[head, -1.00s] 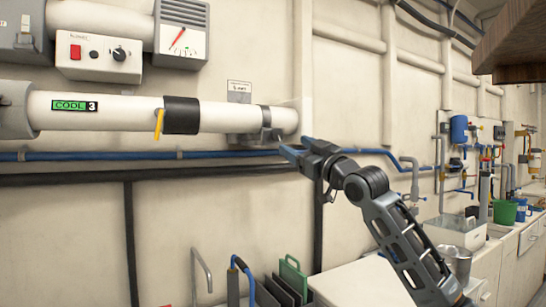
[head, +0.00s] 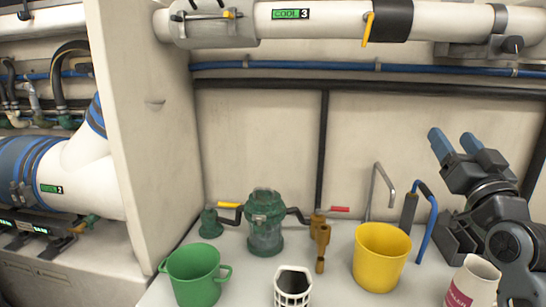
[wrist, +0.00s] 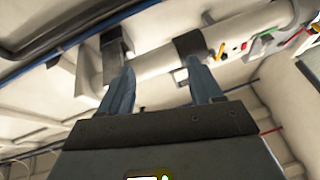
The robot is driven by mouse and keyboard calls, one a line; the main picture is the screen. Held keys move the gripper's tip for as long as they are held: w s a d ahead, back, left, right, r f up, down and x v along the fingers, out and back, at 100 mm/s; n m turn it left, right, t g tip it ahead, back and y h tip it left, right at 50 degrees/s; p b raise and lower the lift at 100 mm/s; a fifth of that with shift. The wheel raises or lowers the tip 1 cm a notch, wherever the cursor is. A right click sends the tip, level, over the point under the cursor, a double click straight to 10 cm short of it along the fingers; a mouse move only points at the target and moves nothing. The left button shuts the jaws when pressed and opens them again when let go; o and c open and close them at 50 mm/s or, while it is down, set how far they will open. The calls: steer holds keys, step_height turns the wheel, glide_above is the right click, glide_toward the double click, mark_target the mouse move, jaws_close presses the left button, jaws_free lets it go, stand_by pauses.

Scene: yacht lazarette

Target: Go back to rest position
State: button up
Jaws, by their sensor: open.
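My gripper (head: 454,145) is at the right of the head view, raised in front of the pale wall. Its two blue fingers point up and left and stand apart with nothing between them. In the wrist view the open fingers (wrist: 155,88) point toward the white pipe (wrist: 150,55) with its dark bands. My arm comes in from the lower right of the head view.
Below stands a white counter with a green mug (head: 193,275), a green strainer (head: 265,222), a yellow bucket (head: 381,257), a white basket (head: 292,287) and a white cup (head: 474,281). The COOL 3 pipe (head: 330,20) runs above. A partition (head: 150,130) stands left.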

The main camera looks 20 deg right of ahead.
steer(key=s+a+f+g+y, duration=0.1)
steer(key=s+a+f, duration=0.2)
steer(key=a+f, duration=0.4)
steer(key=s+a+f+m+g+y, duration=0.1)
steer(key=s+a+f, duration=0.3)
steer(key=a+f, duration=0.25)
steer(key=s+a+f+g+y, duration=0.1)
steer(key=s+a+f, duration=0.2)
steer(key=a+f, duration=0.4)
steer(key=s+a+f+n+g+y, duration=0.1)
steer(key=s+a+f+n+y, duration=0.1)
steer(key=s, duration=1)
steer(key=s+a+f+n+g+y, duration=0.2)
steer(key=s+a+n+y, duration=0.2)
steer(key=s, duration=0.8)
steer(key=a+n, duration=0.1)
steer(key=a, duration=0.1)
steer(key=shift+s+a+f, duration=0.2)
steer(key=shift+a, duration=0.15)
steer(key=shift+w, duration=0.1)
